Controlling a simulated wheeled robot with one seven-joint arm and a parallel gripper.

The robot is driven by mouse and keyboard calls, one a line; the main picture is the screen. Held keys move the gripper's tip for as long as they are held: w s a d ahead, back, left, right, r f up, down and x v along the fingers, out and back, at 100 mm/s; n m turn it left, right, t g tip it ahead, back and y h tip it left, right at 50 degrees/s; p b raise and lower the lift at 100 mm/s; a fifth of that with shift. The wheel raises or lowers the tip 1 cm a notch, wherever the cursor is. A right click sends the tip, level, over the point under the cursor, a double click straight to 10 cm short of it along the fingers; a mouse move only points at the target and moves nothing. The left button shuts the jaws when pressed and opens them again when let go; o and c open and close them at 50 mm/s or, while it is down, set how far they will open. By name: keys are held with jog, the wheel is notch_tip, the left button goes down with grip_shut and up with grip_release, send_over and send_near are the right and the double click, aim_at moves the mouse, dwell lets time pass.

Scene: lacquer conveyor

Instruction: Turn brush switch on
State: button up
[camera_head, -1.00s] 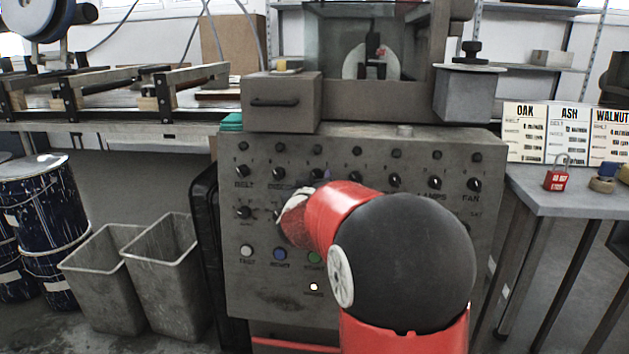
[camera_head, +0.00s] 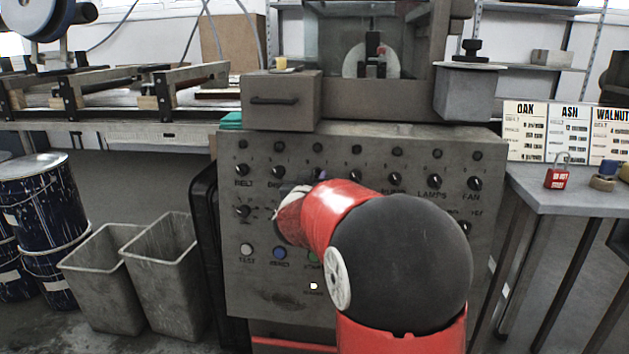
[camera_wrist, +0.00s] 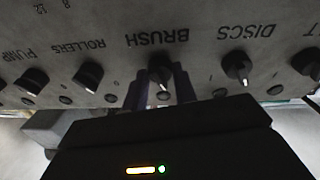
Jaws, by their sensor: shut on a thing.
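The brush switch is a black rotary knob (camera_wrist: 160,71) under the upside-down BRUSH label in the wrist view. My gripper (camera_wrist: 161,88) has one finger on each side of this knob and is shut on it. The knob's pale pointer mark is small, and its exact setting is hard to read. In the head view my red and black arm covers the middle of the grey control panel (camera_head: 380,148), and my gripper (camera_head: 310,184) is mostly hidden behind my wrist at the upper knob row.
Neighbouring knobs are close on both sides: discs (camera_wrist: 237,66) and rollers (camera_wrist: 89,74). Below are a white test button (camera_head: 246,249) and a blue button (camera_head: 279,253). Grey bins (camera_head: 165,290) stand left; a side table (camera_head: 575,195) holds a red padlock (camera_head: 556,178).

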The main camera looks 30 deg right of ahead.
jog(key=shift+w+a+r+m+g+h, duration=0.1)
jog(key=shift+m+g+h, duration=0.3)
jog(key=shift+m, duration=2.4)
jog(key=shift+m+g+h, duration=0.1)
jog(key=shift+m+g, duration=0.6)
jog(key=shift+m, duration=2.1)
jog(key=o, duration=1)
jog(key=shift+c, duration=0.2)
jog(key=v, duration=0.7)
jog(key=shift+s+a, duration=0.25)
jog(key=shift+s, duration=0.05)
